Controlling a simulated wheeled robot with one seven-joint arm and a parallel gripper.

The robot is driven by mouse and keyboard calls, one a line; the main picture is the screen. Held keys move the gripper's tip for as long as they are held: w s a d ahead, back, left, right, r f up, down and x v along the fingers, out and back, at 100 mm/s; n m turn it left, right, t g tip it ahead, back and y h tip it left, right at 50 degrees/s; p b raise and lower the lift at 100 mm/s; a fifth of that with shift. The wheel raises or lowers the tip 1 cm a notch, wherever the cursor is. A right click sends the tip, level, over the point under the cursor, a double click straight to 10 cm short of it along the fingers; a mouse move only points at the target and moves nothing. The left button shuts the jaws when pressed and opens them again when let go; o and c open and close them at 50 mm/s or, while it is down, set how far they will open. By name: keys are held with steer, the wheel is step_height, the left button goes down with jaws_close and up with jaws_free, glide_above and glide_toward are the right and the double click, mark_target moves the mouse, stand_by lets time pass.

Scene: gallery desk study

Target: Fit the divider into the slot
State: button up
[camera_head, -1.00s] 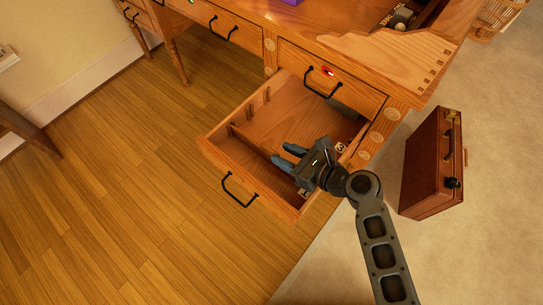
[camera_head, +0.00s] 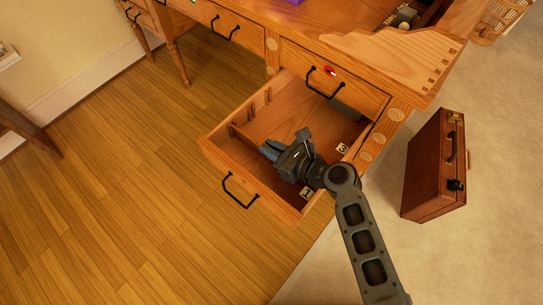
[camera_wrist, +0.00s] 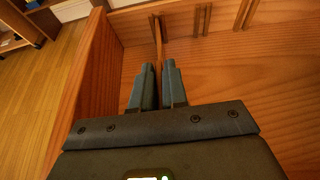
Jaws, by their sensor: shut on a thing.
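The divider (camera_wrist: 157,38) is a thin wooden board standing on edge inside the open drawer (camera_head: 213,141). In the head view, its visible part (camera_head: 246,142) runs from the drawer's left wall toward my gripper. My gripper (camera_head: 268,149) is low in the drawer near its front. In the wrist view, the blue-grey fingers (camera_wrist: 158,72) are shut on the divider, one on each side. The divider's far end meets the wall between a pair of slot rails (camera_wrist: 162,27). I cannot tell how deep it sits. My gripper hides its near end.
More rail pairs (camera_wrist: 202,20) are on the same wall. Number labels mark the opposite side, a 1 (camera_head: 306,193) and a 3 (camera_head: 342,148). A dark grey object (camera_head: 347,108) lies at the drawer's back. A brown briefcase (camera_head: 425,170) stands on the floor at right.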

jaws_close()
